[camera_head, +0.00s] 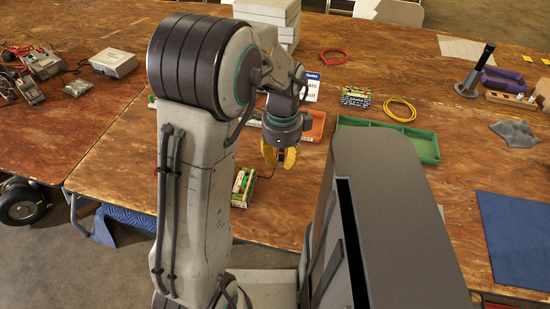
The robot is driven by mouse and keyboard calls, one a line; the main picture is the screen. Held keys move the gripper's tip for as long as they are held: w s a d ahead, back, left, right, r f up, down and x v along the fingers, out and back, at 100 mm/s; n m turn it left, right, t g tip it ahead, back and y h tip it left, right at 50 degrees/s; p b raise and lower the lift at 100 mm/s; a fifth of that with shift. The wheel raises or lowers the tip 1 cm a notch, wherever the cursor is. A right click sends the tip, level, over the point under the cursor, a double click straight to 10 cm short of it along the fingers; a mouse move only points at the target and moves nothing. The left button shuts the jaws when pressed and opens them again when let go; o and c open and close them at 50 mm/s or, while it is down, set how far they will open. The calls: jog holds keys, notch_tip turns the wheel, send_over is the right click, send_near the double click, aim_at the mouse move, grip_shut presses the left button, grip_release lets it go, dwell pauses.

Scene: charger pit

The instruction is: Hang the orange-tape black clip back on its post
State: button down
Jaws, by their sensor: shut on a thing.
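My gripper (280,157), with yellow fingers, hangs below my wrist over the front part of the wooden table. It is shut on a small dark thing that the fingers mostly hide; it fits the black clip, but its orange tape cannot be told from here. A green-and-white unit (243,186) with a short dark lead lies just left of and below the gripper, near the table's front edge, partly behind my arm. A similar green unit (356,97) lies farther back to the right. I cannot make out which post belongs to the clip.
An orange tray (313,126) and a green tray (424,148) lie behind and right of the gripper. A yellow cable ring (399,109), a red ring (335,56), a white sign (312,86) and a blue mat (515,240) are on the table (120,165).

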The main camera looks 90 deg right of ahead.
dwell(0.4)
jog(key=w+d, duration=0.2)
jog(key=w, duration=0.3)
jog(key=w+d+p, duration=0.1)
jog(key=w+d, duration=0.2)
jog(key=w, duration=0.3)
jog(key=w+d+f, duration=0.1)
jog(key=w+d, duration=0.1)
jog(key=w, duration=0.4)
jog(key=shift+w+d+f, duration=0.1)
jog(key=shift+w+d, duration=0.05)
jog(key=shift+w, duration=0.1)
jog(key=shift+f+b, duration=0.35)
jog(key=shift+f, duration=0.3)
jog(key=shift+s+f, duration=0.1)
jog(key=shift+f, duration=0.1)
jog(key=shift+f+b, duration=2.95)
jog(key=shift+f, duration=0.4)
jog(key=shift+f, duration=0.25)
jog(key=c, duration=1.2)
grip_release()
